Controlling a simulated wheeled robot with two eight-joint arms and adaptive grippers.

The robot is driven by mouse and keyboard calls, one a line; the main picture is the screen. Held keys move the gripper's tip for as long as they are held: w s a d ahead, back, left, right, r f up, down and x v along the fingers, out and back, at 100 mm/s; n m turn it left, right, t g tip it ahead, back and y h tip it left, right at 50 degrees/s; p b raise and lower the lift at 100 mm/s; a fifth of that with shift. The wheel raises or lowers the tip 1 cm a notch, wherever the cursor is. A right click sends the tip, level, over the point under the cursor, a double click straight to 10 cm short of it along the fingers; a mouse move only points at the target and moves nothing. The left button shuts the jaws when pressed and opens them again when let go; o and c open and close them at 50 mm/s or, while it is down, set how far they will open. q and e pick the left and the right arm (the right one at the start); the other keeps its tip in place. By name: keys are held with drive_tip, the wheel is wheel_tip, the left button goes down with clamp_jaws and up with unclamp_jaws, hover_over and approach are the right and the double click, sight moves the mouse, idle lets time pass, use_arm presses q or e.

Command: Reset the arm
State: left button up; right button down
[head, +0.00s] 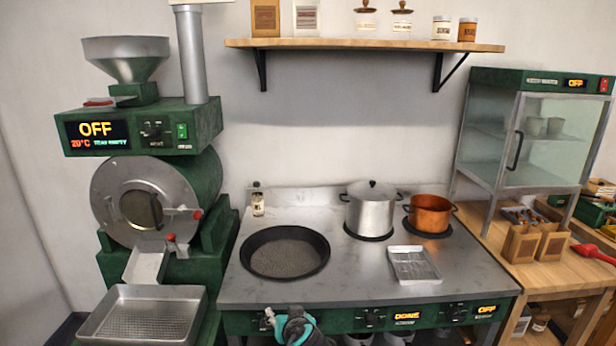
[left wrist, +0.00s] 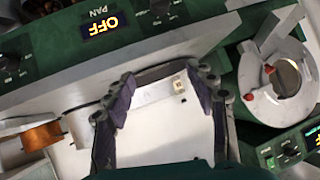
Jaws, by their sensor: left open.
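My left gripper (head: 290,326) shows at the bottom of the head view, in front of the stove's green front panel. It is a dark and teal shape, partly cut off by the lower edge. In the left wrist view its two dark fingers (left wrist: 160,78) stand wide apart with nothing held between them. My right gripper is in neither view.
The steel stove top (head: 340,283) bears a round black pan (head: 285,252), a steel pot (head: 370,212), a copper pot (head: 430,213) and a small tray (head: 413,265). The green roaster (head: 150,200) stands left, its tray (head: 145,318) below. A glass cabinet (head: 535,145) stands right.

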use_arm(q)
drive_tip(key=s+a+r+g+h, duration=0.1)
drive_tip(key=s+a+r+g, duration=0.15)
drive_tip(key=s+a, duration=0.95)
drive_tip(key=s+f+m+g+h, duration=0.1)
drive_tip(key=s+f+h, duration=0.1)
drive_tip(key=s, duration=1.3)
drive_tip(key=shift+s+d+f+h, duration=0.2)
drive_tip(key=shift+f+h, duration=0.1)
drive_tip(key=shift+f, duration=0.1)
